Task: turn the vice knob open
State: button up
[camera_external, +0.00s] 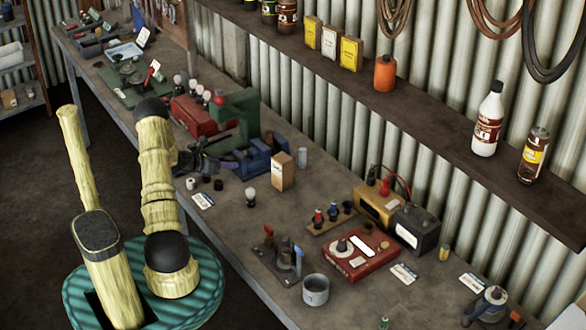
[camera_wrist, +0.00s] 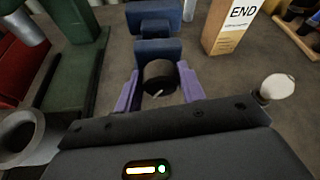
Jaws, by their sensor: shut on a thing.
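The blue vice (camera_external: 262,160) stands on the workbench in the external view, just right of my gripper (camera_external: 222,162). In the wrist view its blue blocks (camera_wrist: 155,48) lie straight ahead. The dark round vice knob (camera_wrist: 160,76) faces the wrist camera, with a small pale mark on its face. My gripper (camera_wrist: 160,88) is shut on the knob, with one purple finger on its left side and one on its right. In the external view the knob is hidden or too small to make out at my gripper.
A cardboard box (camera_external: 283,170) stands right of the vice; END is printed on it in the wrist view (camera_wrist: 230,25). A bulb (camera_external: 250,195) stands in front. Green (camera_external: 236,118) and red (camera_external: 193,115) equipment stands close to the left. Bare bench lies to the front right.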

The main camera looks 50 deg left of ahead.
jog(key=n+h, duration=0.1)
jog(key=n+h+p, duration=0.1)
jog(key=n, duration=0.1)
jog(key=shift+a, duration=0.25)
jog(key=n+h, duration=0.1)
jog(key=n, duration=0.1)
jog(key=n+t+h, duration=0.1)
jog(key=n, duration=0.1)
jog(key=shift+a+f, duration=0.15)
jog(key=shift+f, duration=0.05)
jog(key=shift+n, duration=0.3)
jog(key=o, duration=1)
jog(key=shift+c, duration=0.2)
jog(key=shift+s, duration=0.15)
jog(key=b+v, duration=0.4)
jog(key=v, duration=1.3)
jog(key=shift+f, duration=0.35)
jog(key=shift+s+a, duration=0.1)
